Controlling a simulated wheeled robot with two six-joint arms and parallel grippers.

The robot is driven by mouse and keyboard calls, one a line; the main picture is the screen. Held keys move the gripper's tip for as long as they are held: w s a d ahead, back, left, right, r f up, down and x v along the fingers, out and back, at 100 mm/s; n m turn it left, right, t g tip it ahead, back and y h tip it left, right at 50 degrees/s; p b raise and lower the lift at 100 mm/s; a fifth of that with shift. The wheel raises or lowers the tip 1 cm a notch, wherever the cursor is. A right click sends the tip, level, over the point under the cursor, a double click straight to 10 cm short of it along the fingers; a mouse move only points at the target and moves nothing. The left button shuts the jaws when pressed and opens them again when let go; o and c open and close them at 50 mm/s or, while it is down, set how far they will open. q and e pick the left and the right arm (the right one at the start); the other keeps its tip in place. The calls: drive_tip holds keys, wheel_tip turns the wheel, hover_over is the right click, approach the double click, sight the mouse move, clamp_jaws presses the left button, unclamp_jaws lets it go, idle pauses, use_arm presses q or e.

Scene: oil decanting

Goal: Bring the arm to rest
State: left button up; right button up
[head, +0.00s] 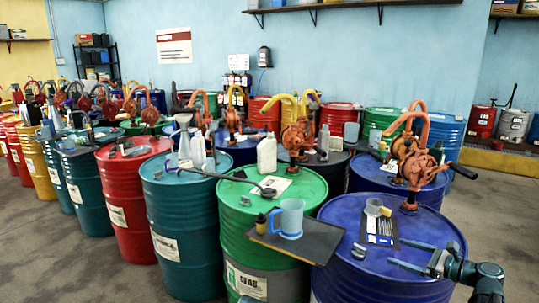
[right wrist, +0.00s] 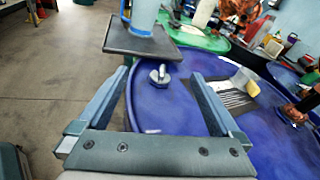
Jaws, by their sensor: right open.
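My right gripper (head: 398,253) is open and empty, low over the top of the blue drum (head: 345,272) at the front right. Its two grey fingers spread apart in the right wrist view (right wrist: 160,74). A small metal bung (right wrist: 159,77) on the drum top shows between and beyond the fingertips; it also shows in the head view (head: 359,251). I cannot tell whether the fingers touch the drum.
A translucent blue jug (head: 290,219) stands on a dark tray (head: 318,238) between the green drum (head: 275,243) and the blue drum. An orange hand pump (head: 412,165) rises behind. Floor at right is clear.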

drive_tip(key=s+a+f+n+g+h+b, duration=0.1)
drive_tip(key=s+a+f+n+g, duration=0.15)
drive_tip(key=a+f+n, duration=0.4)
drive_tip(key=s+a+f+n+g+h+b, duration=0.1)
drive_tip(key=s+a+f+n+g+b, duration=0.2)
drive_tip(key=a, duration=0.7)
drive_tip(key=s+a+f+n+g+h, duration=0.1)
drive_tip(key=a+f+n+g, duration=0.2)
drive_tip(key=a+f, duration=0.4)
drive_tip(key=s+a+f+n+g+h+b, duration=0.2)
drive_tip(key=s+a+f+n+h, duration=0.3)
drive_tip(key=s+n, duration=0.3)
drive_tip(key=s+a+f+n+g+h+b, duration=0.1)
drive_tip(key=s+a+f+n+h+b, duration=0.2)
drive_tip(key=s+a+f+n+h, duration=0.45)
wheel_tip(320, 180, up, 19)
drive_tip(key=d+n+y+p, duration=0.1)
drive_tip(key=d+y+p, duration=0.1)
drive_tip(key=p, duration=1.4)
drive_tip(key=shift+s+f+y+p, duration=0.2)
drive_tip(key=shift+s+y+p, duration=0.2)
drive_tip(key=shift+y, duration=0.15)
drive_tip(key=shift+d, duration=0.1)
